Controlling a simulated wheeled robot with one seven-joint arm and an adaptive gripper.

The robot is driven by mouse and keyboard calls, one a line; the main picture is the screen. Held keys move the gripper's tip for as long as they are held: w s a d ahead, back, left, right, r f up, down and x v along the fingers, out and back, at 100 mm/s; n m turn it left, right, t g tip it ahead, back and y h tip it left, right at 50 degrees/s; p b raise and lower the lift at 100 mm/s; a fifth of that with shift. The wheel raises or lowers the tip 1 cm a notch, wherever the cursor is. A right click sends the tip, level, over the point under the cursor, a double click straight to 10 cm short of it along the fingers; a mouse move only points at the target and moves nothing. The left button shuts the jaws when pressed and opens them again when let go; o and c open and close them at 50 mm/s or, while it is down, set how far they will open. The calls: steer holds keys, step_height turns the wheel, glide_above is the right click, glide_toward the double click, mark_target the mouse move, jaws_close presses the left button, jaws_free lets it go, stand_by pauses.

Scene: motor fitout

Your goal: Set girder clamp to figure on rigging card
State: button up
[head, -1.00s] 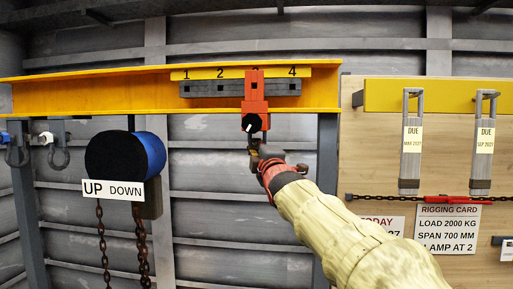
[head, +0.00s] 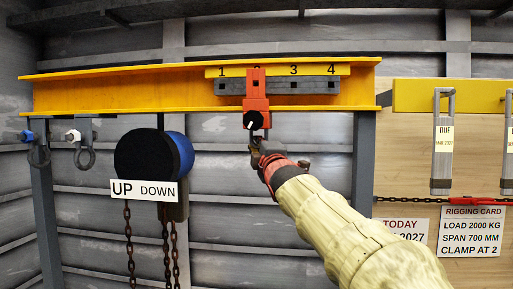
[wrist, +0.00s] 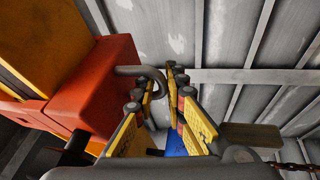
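The red girder clamp (head: 257,105) hangs on the yellow girder (head: 120,93). Its upper part covers the scale (head: 312,71) between figures 1 and 3, where figure 2 belongs. It has a dark round knob (head: 253,120) on its lower front. My gripper (head: 258,150) is just below the clamp. In the wrist view, the clamp's red body (wrist: 105,85) is at the left, and a grey hooked bar (wrist: 145,72) from it runs between my gripper's fingers (wrist: 163,88), which look closed about it; contact is partly hidden. The rigging card (head: 471,232) reads CLAMP AT 2.
A hoist (head: 150,155) with an UP/DOWN sign and rusty chains hangs left of the clamp. Shackles (head: 85,158) hang at the far left. A grey post (head: 363,160) stands right of my gripper. A dated grey sling (head: 442,160) hangs on the right board.

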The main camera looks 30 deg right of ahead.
steer(key=o, duration=0.4)
steer(key=shift+s+r, duration=0.15)
steer(key=shift+o, duration=0.4)
steer(key=v, duration=1.2)
